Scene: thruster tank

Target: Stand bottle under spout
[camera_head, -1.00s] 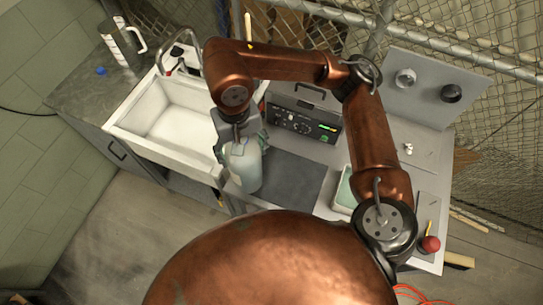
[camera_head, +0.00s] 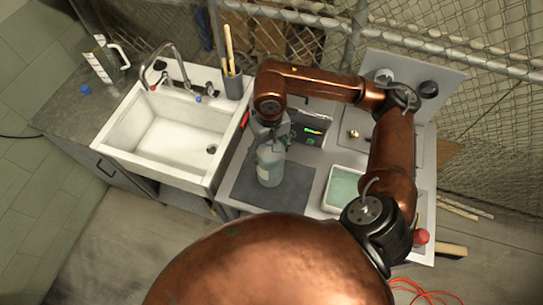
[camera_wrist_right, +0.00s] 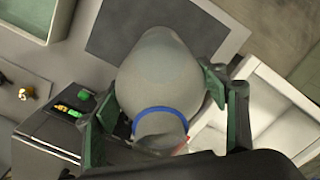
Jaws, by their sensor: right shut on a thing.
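A pale grey-green bottle (camera_head: 270,165) appears over the dark mat in the head view. My right gripper (camera_head: 268,136) is shut on its upper part. In the right wrist view, the bottle (camera_wrist_right: 160,70) sits between the two green-padded fingers (camera_wrist_right: 165,105), with a blue ring at its neck. I cannot tell whether its base touches the mat. The metal spout (camera_head: 181,58) arches over the white sink (camera_head: 125,143), left of and apart from the bottle. The left gripper is not in view.
The dark mat (camera_head: 248,188) lies right of the sink. A control box (camera_head: 312,121) stands behind the bottle, and a tray of green liquid (camera_head: 345,185) sits to its right. A grey cup with sticks (camera_head: 232,85) stands behind the sink. The basin is empty.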

